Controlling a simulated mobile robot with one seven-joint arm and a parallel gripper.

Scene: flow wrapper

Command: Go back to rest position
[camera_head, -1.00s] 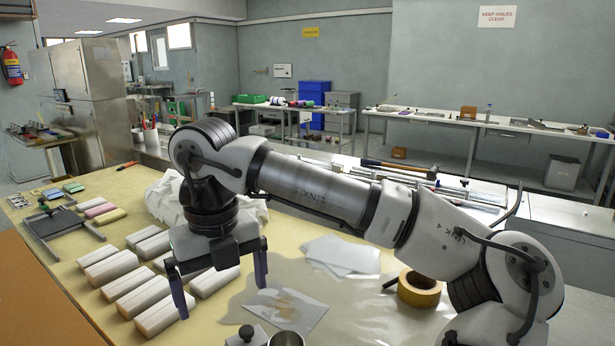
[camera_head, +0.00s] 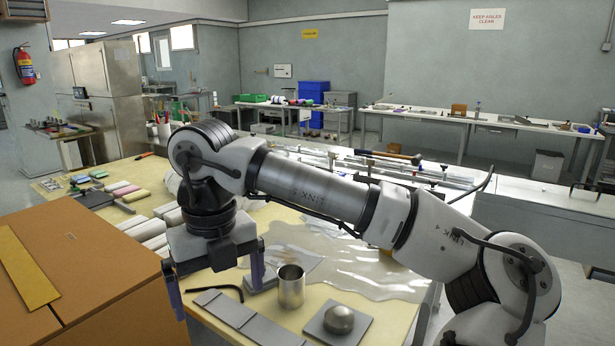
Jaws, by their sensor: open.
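My gripper (camera_head: 218,297) hangs from my bent arm with its two dark fingers pointing down and wide apart. Nothing is between the fingers. It is over the near-left edge of the pale yellow worktable (camera_head: 385,318), close to the right side of a brown box. I cannot tell its exact height above the table. White oblong blocks (camera_head: 145,228) lie in rows behind it, partly hidden by my gripper and arm.
The brown box (camera_head: 120,250) fills the lower left. Near my gripper are a metal cup (camera_head: 291,288), a flat grey strip (camera_head: 238,317) and a plate with a metal dome (camera_head: 340,320). Clear film (camera_head: 350,262) covers the table's middle.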

